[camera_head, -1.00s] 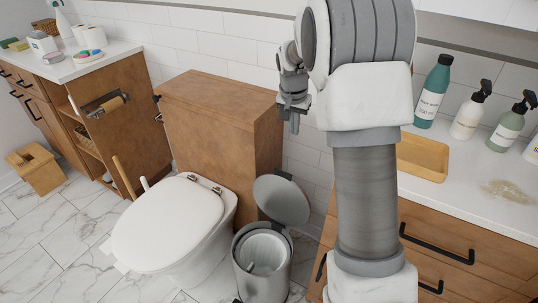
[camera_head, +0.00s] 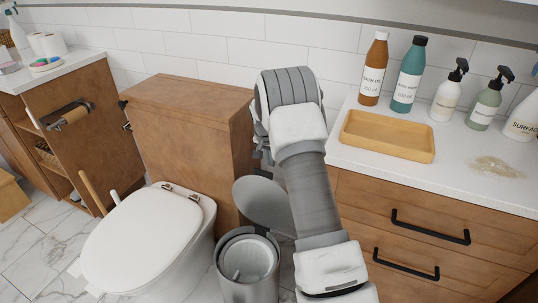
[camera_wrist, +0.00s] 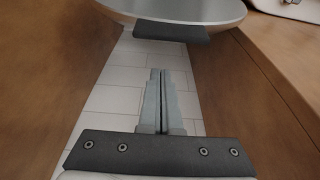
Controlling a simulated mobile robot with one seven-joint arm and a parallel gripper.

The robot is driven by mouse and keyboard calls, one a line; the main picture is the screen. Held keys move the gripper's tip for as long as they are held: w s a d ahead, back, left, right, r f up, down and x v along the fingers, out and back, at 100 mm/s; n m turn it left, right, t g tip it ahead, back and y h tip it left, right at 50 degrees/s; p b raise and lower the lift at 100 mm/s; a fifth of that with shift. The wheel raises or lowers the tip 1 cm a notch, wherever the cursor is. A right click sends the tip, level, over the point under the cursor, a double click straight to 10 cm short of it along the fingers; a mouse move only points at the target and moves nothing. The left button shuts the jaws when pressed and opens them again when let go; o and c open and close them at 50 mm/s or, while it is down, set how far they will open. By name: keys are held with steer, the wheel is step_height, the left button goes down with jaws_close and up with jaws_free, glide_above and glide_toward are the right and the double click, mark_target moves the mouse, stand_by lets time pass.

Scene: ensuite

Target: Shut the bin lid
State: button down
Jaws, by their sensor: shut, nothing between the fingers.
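The bin (camera_head: 248,268) is a grey metal pedal bin on the floor between the toilet and the drawer cabinet. Its round grey lid (camera_head: 262,203) stands open, tilted up toward the wall. In the wrist view the lid (camera_wrist: 190,10) shows at the top edge, with a dark hinge block (camera_wrist: 170,32) below it. My gripper (camera_wrist: 160,73) is shut and empty, pointing toward the lid's hinge side with a visible gap to it. In the head view my gripper is hidden behind my arm.
The wooden cistern box (camera_head: 190,125) stands left of the bin, with the toilet (camera_head: 145,240) in front. The drawer cabinet (camera_head: 440,225) stands right, bearing a wooden tray (camera_head: 387,136) and several bottles. The gap between box and cabinet is narrow, with a tiled wall (camera_wrist: 105,100) behind.

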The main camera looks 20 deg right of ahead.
steer(key=shift+s+a+r+b, duration=0.1)
steer(key=shift+s+a+b, duration=0.3)
steer(key=shift+s+a, duration=1)
steer(key=shift+a, duration=0.1)
